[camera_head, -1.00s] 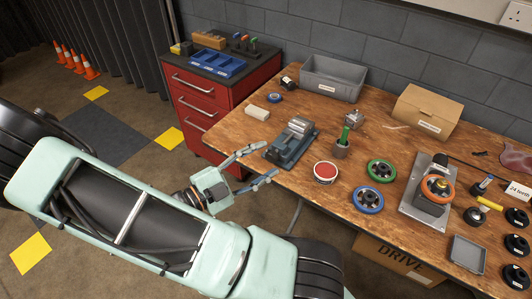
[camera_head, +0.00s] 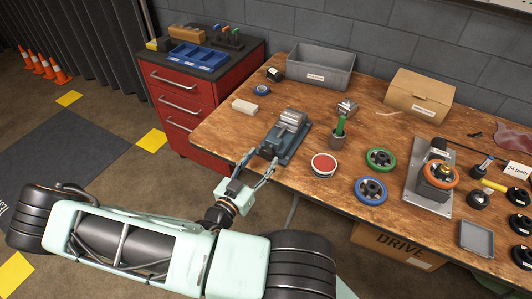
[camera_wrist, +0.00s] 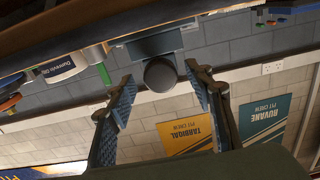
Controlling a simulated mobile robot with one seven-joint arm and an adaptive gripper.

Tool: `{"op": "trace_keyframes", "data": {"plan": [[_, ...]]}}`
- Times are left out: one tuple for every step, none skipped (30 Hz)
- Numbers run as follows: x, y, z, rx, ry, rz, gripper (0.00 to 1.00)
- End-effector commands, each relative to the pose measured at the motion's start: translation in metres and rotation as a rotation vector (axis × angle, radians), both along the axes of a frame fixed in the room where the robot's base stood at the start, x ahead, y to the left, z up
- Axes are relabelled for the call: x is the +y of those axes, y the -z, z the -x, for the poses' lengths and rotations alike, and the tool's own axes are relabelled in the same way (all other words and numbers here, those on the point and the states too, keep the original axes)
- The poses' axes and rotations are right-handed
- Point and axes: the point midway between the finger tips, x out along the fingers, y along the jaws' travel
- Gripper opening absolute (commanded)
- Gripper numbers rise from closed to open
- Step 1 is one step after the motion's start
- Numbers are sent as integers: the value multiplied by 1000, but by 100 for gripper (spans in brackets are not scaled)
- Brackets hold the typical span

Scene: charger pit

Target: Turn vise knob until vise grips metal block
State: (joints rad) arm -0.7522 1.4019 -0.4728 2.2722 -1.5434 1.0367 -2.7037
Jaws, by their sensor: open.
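The grey-blue vise (camera_head: 285,142) lies on the wooden workbench near its front left edge. A silver metal block (camera_head: 292,118) shows at the vise's far end; I cannot tell whether the jaws touch it. My gripper (camera_head: 258,161) is open at the bench's front edge, at the near end of the vise. In the wrist view the dark round vise knob (camera_wrist: 161,74) faces me, between and just beyond the open fingers (camera_wrist: 160,88), with gaps on both sides. The vise body (camera_wrist: 155,45) shows behind it. The knob is hard to make out in the head view.
A pale block (camera_head: 244,106) lies to the left. A red drawer cabinet (camera_head: 190,95) stands beside the bench (camera_head: 225,125).

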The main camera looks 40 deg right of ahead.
Motion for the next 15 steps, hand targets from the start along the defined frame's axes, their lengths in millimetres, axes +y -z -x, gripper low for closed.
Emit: {"op": "trace_keyframes", "data": {"plan": [[-9,0,-2,0,3,1,48],[-13,0,-4,0,2,1,48],[-17,0,-6,0,2,1,48],[-20,0,-7,0,2,1,48],[-23,0,-9,0,2,1,48],[-26,0,-10,-1,2,1,48],[-28,0,-11,-1,2,1,48],[-29,0,-11,-1,2,0,48],[-30,0,-12,-1,1,0,48],[-31,0,-12,-1,1,-1,48],[-31,0,-13,-1,0,-1,48],[-31,0,-13,-1,0,-1,48],[-31,0,-13,-1,0,-1,48],[-31,0,-13,-1,0,-1,48],[-31,0,-13,-1,0,-1,48]]}}
